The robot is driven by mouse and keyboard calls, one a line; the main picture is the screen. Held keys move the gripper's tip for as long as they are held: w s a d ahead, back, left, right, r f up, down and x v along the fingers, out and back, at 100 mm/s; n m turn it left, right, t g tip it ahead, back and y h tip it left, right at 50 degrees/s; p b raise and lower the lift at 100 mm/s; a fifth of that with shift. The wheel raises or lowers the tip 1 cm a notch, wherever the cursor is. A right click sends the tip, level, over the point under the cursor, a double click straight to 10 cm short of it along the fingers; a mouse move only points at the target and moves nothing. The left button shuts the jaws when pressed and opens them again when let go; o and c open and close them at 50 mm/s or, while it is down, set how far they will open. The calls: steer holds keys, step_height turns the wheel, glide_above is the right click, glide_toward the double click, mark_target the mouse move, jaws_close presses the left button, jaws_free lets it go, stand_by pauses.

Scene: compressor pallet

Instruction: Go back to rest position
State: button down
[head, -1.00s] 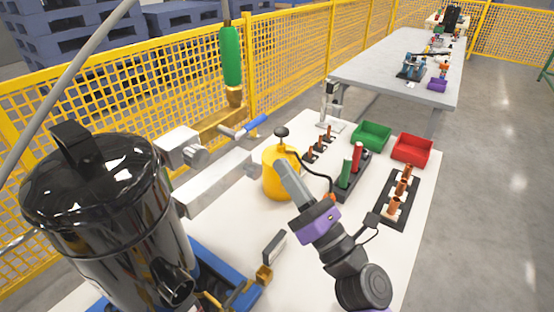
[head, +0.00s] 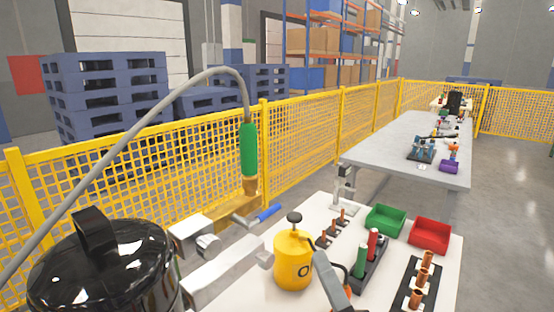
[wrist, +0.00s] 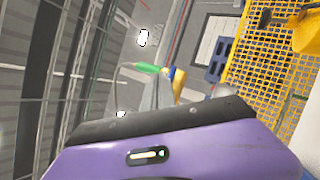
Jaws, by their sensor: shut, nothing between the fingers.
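Most of my arm is below the picture edge. In the wrist view the purple and dark body of my gripper (wrist: 165,150) fills the lower part. I cannot tell whether it touches the canister.
A shiny black tank (head: 100,275) stands at the lower left. The white table holds a green bin (head: 385,221), a red bin (head: 430,235) and racks with copper pieces (head: 417,285). A green-handled tool (head: 248,150) hangs from a hose by the yellow fence (head: 310,135).

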steer(key=s+d+f+m+g+h, duration=0.2)
steer(key=s+d+f+m+h, duration=0.1)
steer(key=s+m, duration=0.6)
steer(key=s+d+f+m+g+h, duration=0.3)
steer(key=s+f+m, duration=0.5)
steer(key=s, duration=0.8)
steer(key=s+d+f+m+g+h+p, duration=0.1)
steer(key=s+d+f+m+h, duration=0.3)
steer(key=s+m, duration=0.5)
steer(key=s+d+f+g, duration=0.1)
steer(key=s+d, duration=0.1)
steer(key=s, duration=0.1)
steer(key=shift+s+f+m+h, duration=0.25)
steer(key=shift+s+m+h, duration=0.05)
steer(key=shift+h, duration=0.1)
